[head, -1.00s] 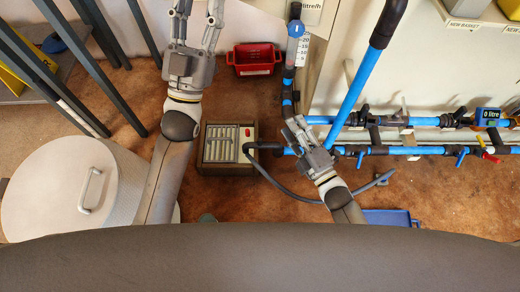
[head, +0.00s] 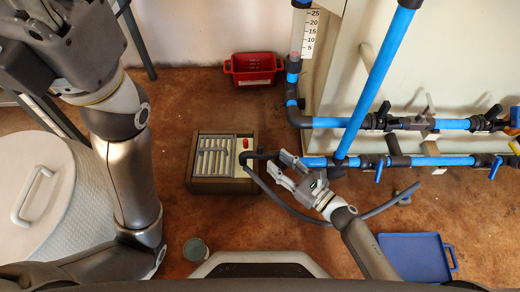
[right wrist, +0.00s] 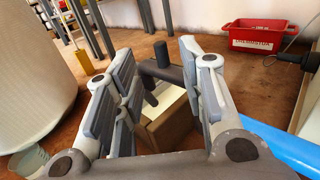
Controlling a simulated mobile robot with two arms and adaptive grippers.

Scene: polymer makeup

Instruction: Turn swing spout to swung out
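The swing spout (head: 262,155) appears to be the black end piece on the blue pipe. It points left, and its bent-down tip hangs beside or over the slatted box (head: 222,160). My right gripper (head: 279,170) is at the spout in the head view. In the right wrist view its fingers (right wrist: 155,85) are spread, with the dark spout (right wrist: 163,72) and its downward stub showing between or just beyond them. I cannot tell whether they touch it. My left gripper (head: 70,45) shows only its body at the top left; its fingers are out of the frame.
A red tub (head: 254,69) stands on the floor at the back. Blue pipes (head: 370,85) and several valves run along the right. A grey hose (head: 330,222) curves below the right gripper. A blue tray (head: 416,258) lies front right. A white lidded drum (head: 35,190) stands left.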

